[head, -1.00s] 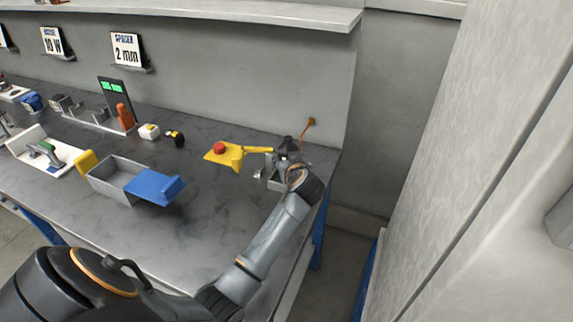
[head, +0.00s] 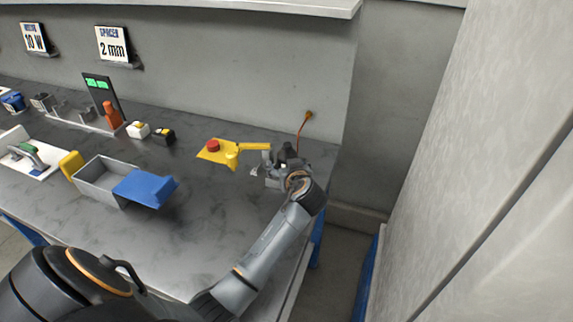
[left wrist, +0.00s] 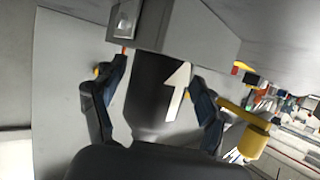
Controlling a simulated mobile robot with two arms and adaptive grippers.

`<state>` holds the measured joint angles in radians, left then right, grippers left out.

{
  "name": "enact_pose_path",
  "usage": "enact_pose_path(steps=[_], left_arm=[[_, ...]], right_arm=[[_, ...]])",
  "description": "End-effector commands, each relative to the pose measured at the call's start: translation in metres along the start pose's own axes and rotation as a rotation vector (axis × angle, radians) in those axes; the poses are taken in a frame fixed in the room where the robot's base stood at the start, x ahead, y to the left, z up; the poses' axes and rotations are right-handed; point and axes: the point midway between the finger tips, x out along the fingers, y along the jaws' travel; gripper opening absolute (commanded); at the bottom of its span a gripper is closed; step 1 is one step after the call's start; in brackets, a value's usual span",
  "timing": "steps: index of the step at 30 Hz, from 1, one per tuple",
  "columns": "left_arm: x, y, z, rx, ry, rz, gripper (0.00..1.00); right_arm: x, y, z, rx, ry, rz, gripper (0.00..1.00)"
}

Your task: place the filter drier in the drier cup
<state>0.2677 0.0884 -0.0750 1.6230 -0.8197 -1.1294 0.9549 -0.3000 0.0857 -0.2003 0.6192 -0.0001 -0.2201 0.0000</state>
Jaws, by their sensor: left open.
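My left gripper (head: 287,160) is at the back right of the workbench in the head view. In the left wrist view its two fingers (left wrist: 158,76) are open, one on each side of a dark cylinder with a white arrow (left wrist: 150,100), which looks like the filter drier. Whether the fingers touch it is not clear. The far end of the cylinder meets a grey box-shaped fixture (left wrist: 200,30). In the head view the gripper mostly hides this spot. I cannot clearly identify the drier cup. My right gripper is not in view.
A yellow stand with a red button (head: 212,146) is left of my gripper; its yellow post (left wrist: 254,142) shows close by in the wrist view. A grey bin (head: 98,178) with a blue plate (head: 145,187) stands further left. The front right bench is clear under my arm.

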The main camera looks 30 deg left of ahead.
Motion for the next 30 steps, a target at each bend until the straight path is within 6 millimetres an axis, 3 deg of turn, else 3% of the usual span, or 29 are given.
enact_pose_path(steps=[8,21,30], left_arm=[[-0.006,0.001,-0.005,0.000,0.001,0.002,0.74],[-0.095,0.000,-0.003,-0.004,-0.001,0.002,0.74],[-0.121,0.000,-0.004,-0.001,0.001,0.001,0.74]], right_arm=[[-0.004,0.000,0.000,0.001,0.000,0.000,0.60],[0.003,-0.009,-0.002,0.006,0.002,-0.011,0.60],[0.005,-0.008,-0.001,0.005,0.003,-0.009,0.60]])
